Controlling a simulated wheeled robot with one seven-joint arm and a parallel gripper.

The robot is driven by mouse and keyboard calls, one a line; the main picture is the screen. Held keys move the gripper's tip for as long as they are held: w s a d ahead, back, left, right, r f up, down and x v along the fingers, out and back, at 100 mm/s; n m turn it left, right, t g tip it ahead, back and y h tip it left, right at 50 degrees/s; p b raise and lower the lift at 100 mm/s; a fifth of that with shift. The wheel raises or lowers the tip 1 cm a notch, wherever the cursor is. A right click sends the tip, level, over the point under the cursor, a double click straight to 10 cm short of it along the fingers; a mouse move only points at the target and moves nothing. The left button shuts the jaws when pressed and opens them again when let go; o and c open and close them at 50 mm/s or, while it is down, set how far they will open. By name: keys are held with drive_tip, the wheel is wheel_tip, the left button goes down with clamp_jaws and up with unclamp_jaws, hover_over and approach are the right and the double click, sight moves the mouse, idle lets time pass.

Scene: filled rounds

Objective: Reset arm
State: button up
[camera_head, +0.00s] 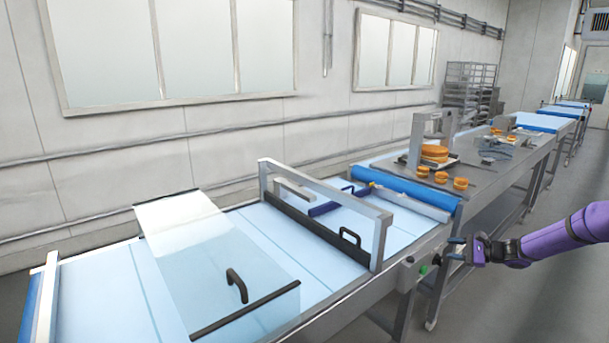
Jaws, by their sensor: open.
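My purple arm (565,236) reaches in from the right edge. It ends in my dark gripper (456,249), which points left and is open, with nothing seen between its fingers. The gripper is in front of the near side of the conveyor line, close to a small control box with a green button (423,269). I cannot tell whether it touches the box.
A conveyor (130,265) with a hinged clear cover (215,262) and a metal frame (380,240) runs along the wall. Orange rounds (434,152) stand farther back on a metal table. The floor (530,300) at right is clear.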

drive_tip(key=s+a+r+n+g+h, duration=0.2)
drive_tip(key=s+a+r+n, duration=0.3)
drive_tip(key=r, duration=0.4)
drive_tip(key=s+a+r+n+g+h, duration=0.2)
drive_tip(key=s+a+r+h, duration=0.1)
drive_tip(key=s+a+r, duration=0.55)
drive_tip(key=s+a+r+n+g+h, duration=0.25)
drive_tip(key=s+a+r+n, duration=0.2)
drive_tip(key=r, duration=0.55)
drive_tip(key=s+a+r+n+t+h, duration=0.15)
drive_tip(key=s+r, duration=0.25)
drive_tip(key=s, duration=0.4)
drive_tip(key=s+a+r+h, duration=0.2)
drive_tip(key=s+r, duration=0.3)
drive_tip(key=s, duration=0.4)
drive_tip(key=s+d+n+t+h, duration=0.1)
drive_tip(key=s+d+n+t, duration=0.1)
drive_tip(key=s, duration=1.3)
drive_tip(key=shift+s+r+n+h, duration=0.15)
drive_tip(key=shift+r+n+h, duration=0.05)
drive_tip(key=shift+n+h, duration=0.2)
